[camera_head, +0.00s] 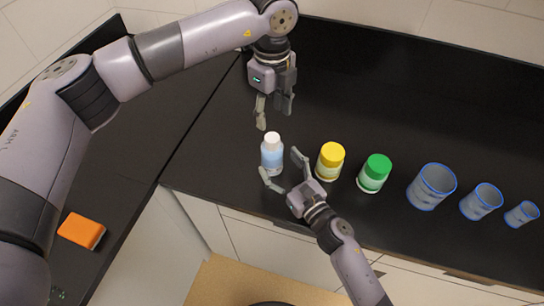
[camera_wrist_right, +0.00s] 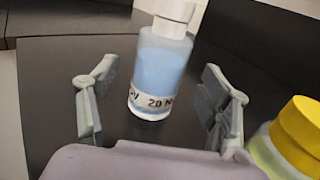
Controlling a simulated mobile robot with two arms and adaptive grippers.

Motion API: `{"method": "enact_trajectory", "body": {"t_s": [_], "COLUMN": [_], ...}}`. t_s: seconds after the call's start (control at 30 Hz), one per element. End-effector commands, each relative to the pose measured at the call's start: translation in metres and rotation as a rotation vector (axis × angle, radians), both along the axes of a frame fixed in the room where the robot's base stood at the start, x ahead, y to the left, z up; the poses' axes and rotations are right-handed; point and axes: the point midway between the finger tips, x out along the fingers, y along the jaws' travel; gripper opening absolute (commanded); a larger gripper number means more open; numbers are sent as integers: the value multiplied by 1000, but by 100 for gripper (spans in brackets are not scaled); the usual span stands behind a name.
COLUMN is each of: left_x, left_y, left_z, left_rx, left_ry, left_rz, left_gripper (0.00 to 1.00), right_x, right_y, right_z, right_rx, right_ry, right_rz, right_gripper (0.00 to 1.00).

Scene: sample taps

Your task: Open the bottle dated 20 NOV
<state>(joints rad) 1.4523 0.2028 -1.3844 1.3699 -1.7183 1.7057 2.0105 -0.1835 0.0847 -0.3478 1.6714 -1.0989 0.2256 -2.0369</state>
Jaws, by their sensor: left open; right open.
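The bottle with a white cap and pale blue contents (camera_head: 272,156) stands upright on the black counter. My left gripper (camera_head: 273,112) is open, pointing down above and slightly behind the white cap (camera_head: 272,138).
A yellow-capped bottle (camera_head: 330,162) stands close to the right of my right gripper, and a green-capped bottle (camera_head: 374,173) is beyond it. Blue-rimmed cups (camera_head: 431,187) stand further right. An orange box (camera_head: 82,231) lies at left. The counter behind the bottles is clear.

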Motion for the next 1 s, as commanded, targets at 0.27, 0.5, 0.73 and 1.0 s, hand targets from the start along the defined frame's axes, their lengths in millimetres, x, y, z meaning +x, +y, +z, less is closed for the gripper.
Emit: {"method": "enact_trajectory", "body": {"t_s": [0.27, 0.5, 0.73, 1.0], "left_x": [0, 0, 0, 0], "left_y": [0, 0, 0, 0], "left_z": [0, 0, 0, 0], "left_rx": [0, 0, 0, 0], "left_ry": [0, 0, 0, 0], "left_rz": [0, 0, 0, 0], "left_gripper": [49, 49, 49, 49], "right_x": [29, 33, 33, 33], "right_y": [18, 21, 21, 20], "right_z": [1, 0, 0, 0], "right_rx": [1, 0, 0, 0], "right_ry": [-1, 0, 0, 0], "right_rz": [0, -1, -1, -1], "right_gripper": [72, 72, 66, 48]}}
